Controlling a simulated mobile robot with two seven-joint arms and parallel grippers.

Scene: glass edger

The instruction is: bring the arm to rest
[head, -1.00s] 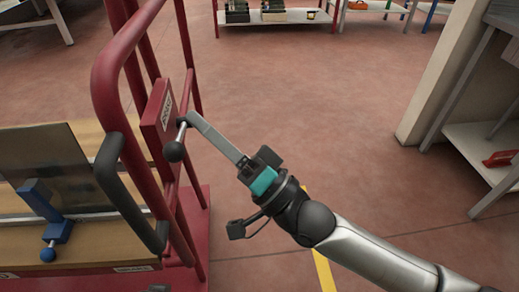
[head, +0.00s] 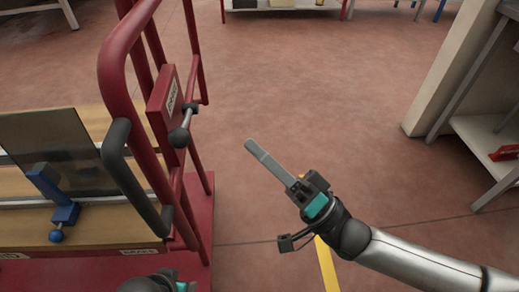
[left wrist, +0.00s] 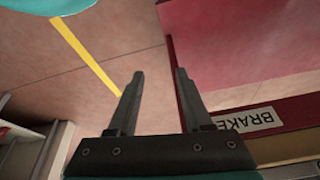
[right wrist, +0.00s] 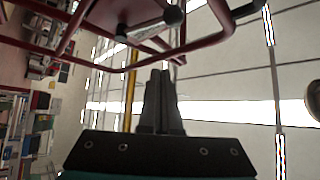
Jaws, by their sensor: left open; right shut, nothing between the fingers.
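My right gripper (head: 256,152) is shut and empty above the red floor, right of the red cart and apart from it. In the right wrist view its two fingers (right wrist: 160,75) are pressed together. The brake lever (head: 183,130), with a dark ball knob, sits on a red box on the cart's frame, left of the right gripper. My left gripper (left wrist: 160,75) is open and empty in its wrist view, with floor and the red cart base behind it. In the head view only a small part of the left arm shows at the bottom edge; its fingers are hidden there.
The red cart (head: 108,65) with tubular rails and a black handle stands at left. It carries a dark glass pane (head: 70,145) and a blue clamp (head: 52,195) on wooden boards. A bench (head: 490,145) stands at right. Open floor lies between.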

